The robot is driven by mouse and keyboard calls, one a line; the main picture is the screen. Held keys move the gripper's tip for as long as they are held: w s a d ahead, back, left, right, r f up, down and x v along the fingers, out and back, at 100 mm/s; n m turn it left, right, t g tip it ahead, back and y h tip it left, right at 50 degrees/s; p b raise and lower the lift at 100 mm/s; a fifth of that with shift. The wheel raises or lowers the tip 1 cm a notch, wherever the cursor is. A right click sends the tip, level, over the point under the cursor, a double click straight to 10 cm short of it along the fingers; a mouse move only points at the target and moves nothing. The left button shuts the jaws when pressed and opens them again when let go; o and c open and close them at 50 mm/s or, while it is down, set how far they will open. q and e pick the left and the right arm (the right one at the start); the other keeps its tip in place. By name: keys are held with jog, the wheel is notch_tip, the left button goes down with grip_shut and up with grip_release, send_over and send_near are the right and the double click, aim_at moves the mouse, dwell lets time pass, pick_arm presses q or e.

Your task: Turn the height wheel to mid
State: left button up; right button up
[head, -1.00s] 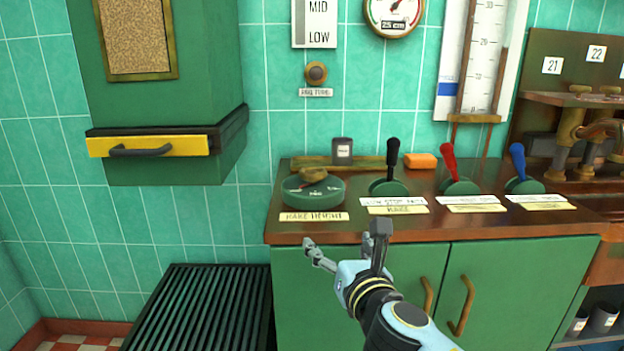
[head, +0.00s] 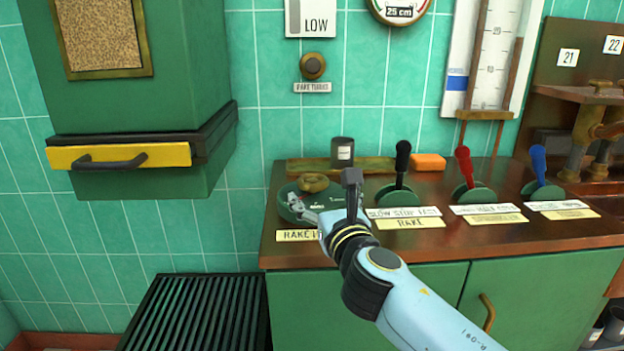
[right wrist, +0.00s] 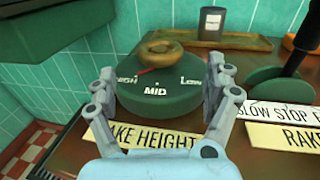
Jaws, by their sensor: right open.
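The height wheel is a small brass ring (right wrist: 164,52) on a round green base (right wrist: 150,95), above a "RAKE HEIGHT" label (right wrist: 140,140). In the right wrist view the base reads HIGH at left, MID at the front and LOW at right. A red pointer (right wrist: 147,70) shows under the ring, on the HIGH side of MID. In the head view the brass ring (head: 313,183) shows behind my right gripper (head: 324,194), which partly hides the base. My right gripper (right wrist: 165,75) is open, its fingers apart on either side of the base, the ring beyond them. My left gripper is not in view.
Black (head: 402,160), red (head: 464,165) and blue (head: 538,163) levers stand to the right on the wooden counter (head: 420,240). A dark cup (head: 342,152) and an orange block (head: 428,161) are behind. A green cabinet with a yellow drawer (head: 120,157) hangs at left.

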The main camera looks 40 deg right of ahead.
aim_at(313, 178)
jog(key=x, duration=0.6)
jog(key=shift+w+f, duration=0.1)
jog(key=shift+w, duration=0.1)
jog(key=shift+w+d, duration=0.25)
jog(key=shift+w, duration=0.25)
jog(key=c, duration=1.2)
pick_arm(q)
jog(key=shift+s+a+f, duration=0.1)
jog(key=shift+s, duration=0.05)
pick_arm(e)
jog(key=shift+o, duration=0.2)
